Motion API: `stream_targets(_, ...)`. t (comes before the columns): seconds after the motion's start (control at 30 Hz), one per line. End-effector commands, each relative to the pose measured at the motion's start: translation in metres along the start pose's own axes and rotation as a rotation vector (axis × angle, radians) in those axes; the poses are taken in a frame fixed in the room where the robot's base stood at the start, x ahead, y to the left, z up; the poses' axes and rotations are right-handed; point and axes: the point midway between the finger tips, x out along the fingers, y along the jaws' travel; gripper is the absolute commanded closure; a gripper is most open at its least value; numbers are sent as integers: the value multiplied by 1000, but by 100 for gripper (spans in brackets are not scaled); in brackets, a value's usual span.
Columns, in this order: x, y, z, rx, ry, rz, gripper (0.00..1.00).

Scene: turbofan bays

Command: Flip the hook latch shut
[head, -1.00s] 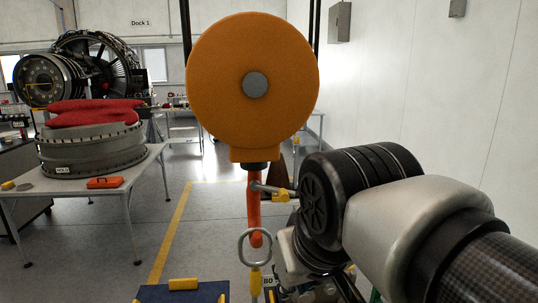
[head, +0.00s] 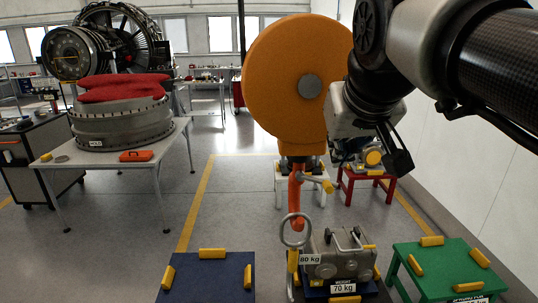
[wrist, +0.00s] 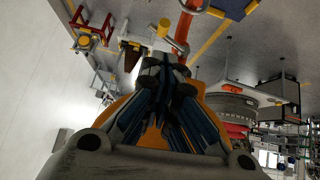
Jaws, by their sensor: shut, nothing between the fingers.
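The orange-red hook (head: 295,196) hangs below a round orange hoist housing (head: 285,75) in the head view. Its latch, a short grey bar with a yellow tip (head: 328,187), sticks out to the right of the hook's shank. A grey ring (head: 284,236) is at the hook's lower end; whether it is seated cannot be told. My gripper (head: 399,163) is shut and empty, right of the latch and a little higher in the picture, apart from it. In the wrist view my shut fingers (wrist: 165,72) point towards the hook (wrist: 184,30) and the latch tip (wrist: 164,23).
Below the hook stands a grey weight block (head: 341,262) marked 70 kg, beside an 80 kg label. A blue stand (head: 185,280) is to the left, a green stand (head: 440,258) to the right. A table (head: 60,172) with engine parts stands far left. A white wall is at right.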

Motion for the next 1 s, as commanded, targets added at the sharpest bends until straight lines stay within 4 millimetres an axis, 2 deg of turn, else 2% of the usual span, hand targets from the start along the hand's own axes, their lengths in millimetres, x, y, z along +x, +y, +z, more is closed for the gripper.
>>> stream_targets(0.3,58,0,2,1,-7,0,100)
stream_targets(0.5,84,0,1,0,-4,0,100)
stream_targets(0.67,92,0,1,0,-2,0,100)
stream_targets(1.0,93,0,1,1,-1,0,100)
